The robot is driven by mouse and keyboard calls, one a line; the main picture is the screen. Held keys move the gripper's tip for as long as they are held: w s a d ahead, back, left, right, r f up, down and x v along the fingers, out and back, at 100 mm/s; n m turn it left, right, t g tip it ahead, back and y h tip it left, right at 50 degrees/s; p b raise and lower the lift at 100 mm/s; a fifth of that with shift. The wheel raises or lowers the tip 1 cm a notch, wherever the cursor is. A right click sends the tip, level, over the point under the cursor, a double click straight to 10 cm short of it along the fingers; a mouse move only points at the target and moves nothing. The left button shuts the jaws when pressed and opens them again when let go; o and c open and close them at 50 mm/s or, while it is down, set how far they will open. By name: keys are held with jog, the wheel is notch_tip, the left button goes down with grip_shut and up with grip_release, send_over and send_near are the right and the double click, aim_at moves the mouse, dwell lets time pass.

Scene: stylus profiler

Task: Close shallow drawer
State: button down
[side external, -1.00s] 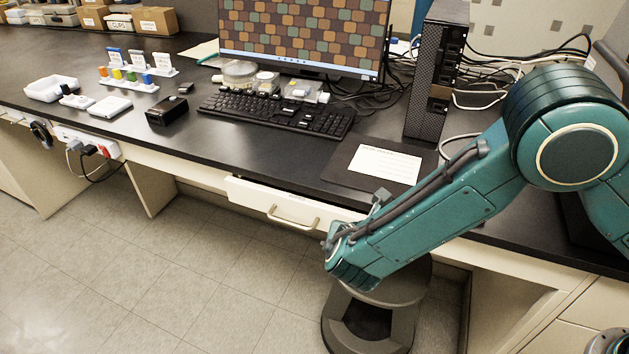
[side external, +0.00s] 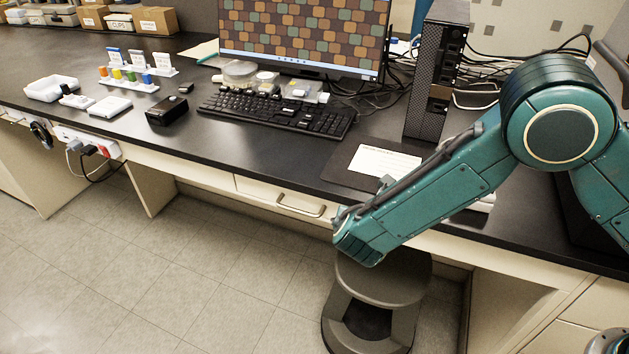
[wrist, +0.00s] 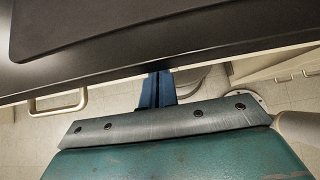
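The shallow drawer's white front (side external: 256,189) sits under the black bench top in the side view and looks about flush with the panel beside it. Its handle (side external: 301,205) is a metal bar, which also shows at left in the wrist view (wrist: 57,106). My gripper's blue fingers (wrist: 159,74) are together with only a thin line between them and nothing visibly held. They are to the right of the handle, with their tips at the bench's front edge; whether they touch the drawer front I cannot tell. In the side view my arm hides the fingers and the drawer's right end.
A dark mat with a white sheet (side external: 385,162) lies on the bench above the drawer. A keyboard (side external: 277,113), a monitor (side external: 305,35) and a black tower (side external: 437,75) stand behind. A round stool (side external: 385,278) stands below my wrist. The floor to the left is clear.

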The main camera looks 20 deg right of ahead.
jog(key=s+a+f+v, duration=0.1)
jog(key=f+v, duration=0.1)
jog(key=v, duration=1.1)
jog(key=shift+a, duration=0.2)
jog(key=shift+s, duration=0.15)
jog(key=s+d+r+m+g+y, duration=0.2)
jog(key=s+d+r+m+y, duration=0.15)
jog(key=d+r+m, duration=1.2)
jog(key=s+d+r+m+y, duration=0.1)
jog(key=s+d+r+m, duration=0.1)
jog(key=s+d+m, duration=0.3)
jog(key=s+d+r+m+t+y, duration=0.1)
jog(key=s+d+m, duration=0.5)
jog(key=s, duration=0.6)
jog(key=shift+r+y, duration=0.45)
jog(key=shift+r, duration=0.45)
